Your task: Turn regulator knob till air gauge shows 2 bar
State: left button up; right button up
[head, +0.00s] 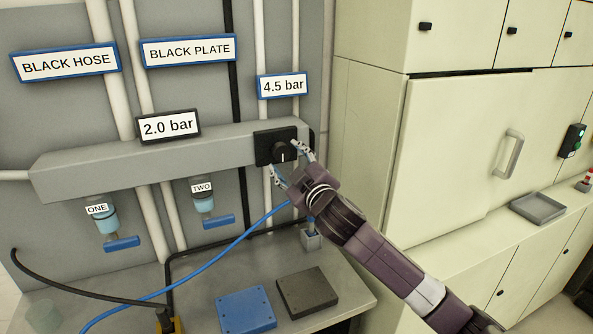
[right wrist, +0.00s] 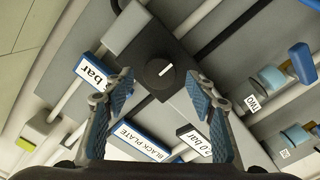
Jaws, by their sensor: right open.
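The regulator knob (head: 280,151) is a round black dial with a white mark on a black square block at the right end of the grey bar. It also shows in the right wrist view (right wrist: 159,74), its mark tilted slightly right. A dark-framed display (head: 168,126) above the bar reads 2.0 bar. A blue-framed sign (head: 283,86) above the knob reads 4.5 bar. My right gripper (head: 289,163) is open, facing the knob, with one finger to each side. In the wrist view the fingers (right wrist: 160,92) stand apart from the knob. My left gripper is out of view.
Cups labelled ONE (head: 104,218) and TWO (head: 203,196) hang under the bar with blue handles. A blue hose (head: 225,245) crosses below my right gripper. A blue plate (head: 245,309) and a black plate (head: 307,292) lie on the bench. Pale cabinets (head: 450,150) stand to the right.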

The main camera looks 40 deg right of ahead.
jog(key=v, duration=0.7)
jog(key=shift+s, duration=0.15)
